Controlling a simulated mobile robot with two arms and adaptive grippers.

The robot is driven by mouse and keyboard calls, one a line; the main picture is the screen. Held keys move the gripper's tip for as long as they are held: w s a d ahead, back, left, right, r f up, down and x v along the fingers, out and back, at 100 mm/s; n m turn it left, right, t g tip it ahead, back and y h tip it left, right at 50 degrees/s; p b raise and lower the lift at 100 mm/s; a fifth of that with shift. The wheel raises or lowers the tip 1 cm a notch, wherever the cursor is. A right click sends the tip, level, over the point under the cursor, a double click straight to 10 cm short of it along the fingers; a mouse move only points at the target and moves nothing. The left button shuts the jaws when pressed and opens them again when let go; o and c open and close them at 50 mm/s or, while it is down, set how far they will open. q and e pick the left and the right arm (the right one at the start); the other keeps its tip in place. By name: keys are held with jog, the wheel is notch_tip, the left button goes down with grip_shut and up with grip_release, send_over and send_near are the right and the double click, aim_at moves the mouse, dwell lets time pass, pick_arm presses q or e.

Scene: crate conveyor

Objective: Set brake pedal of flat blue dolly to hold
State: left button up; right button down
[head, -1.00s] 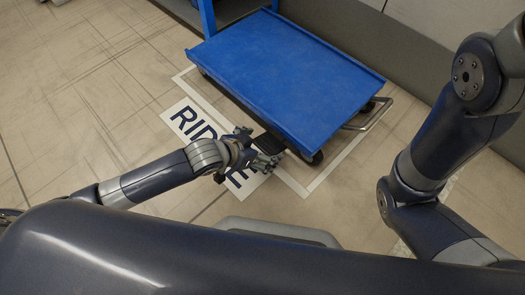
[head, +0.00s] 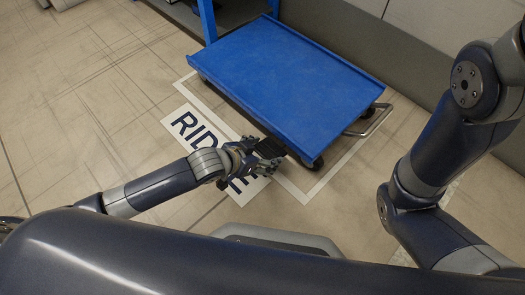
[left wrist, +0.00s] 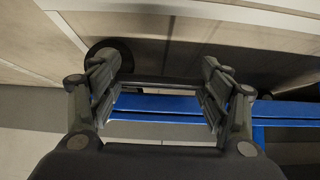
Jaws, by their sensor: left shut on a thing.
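The flat blue dolly (head: 290,80) stands on the floor ahead, its deck empty. Its brake pedal (head: 270,147) is a black ribbed plate at the near edge, left of a black wheel (head: 316,162). My left gripper (head: 256,158) is at the pedal, shut on it. In the left wrist view, the two fingers (left wrist: 160,90) stand apart with a dark bar of the pedal (left wrist: 165,81) between them. The blue dolly edge (left wrist: 160,103) lies behind. The pedal's tilt is hard to tell. My right gripper is outside the frame.
A white floor outline (head: 307,192) surrounds the dolly, with a lettered floor label (head: 190,122) partly under my left arm. A metal handle (head: 372,122) sticks out at the dolly's right end. A blue post (head: 207,20) stands behind. Floor at left is clear.

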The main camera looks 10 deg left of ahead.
pick_arm(q)
jog(key=shift+f+t+p, duration=0.1)
jog(key=shift+t+p, duration=0.2)
jog(key=shift+p, duration=0.45)
jog(key=shift+f+t+h, duration=0.3)
jog(key=shift+f+h, duration=0.05)
jog(key=shift+h, duration=0.05)
jog(key=shift+c, duration=0.2)
notch_tip(320, 180, down, 2)
jog(key=shift+s+a+t+h+b, duration=0.1)
jog(key=shift+s+t+h+b, duration=0.05)
jog(key=shift+t+h+b, duration=0.7)
jog(key=shift+f+t+h+b, duration=0.2)
jog(key=shift+t+h+b, duration=0.05)
jog(key=shift+t+b, duration=0.6)
jog(key=o, duration=1.5)
jog(key=shift+o, duration=0.2)
jog(key=shift+s+a, duration=0.25)
jog(key=shift+s, duration=0.05)
jog(key=v, duration=1.1)
jog(key=shift+r, duration=0.3)
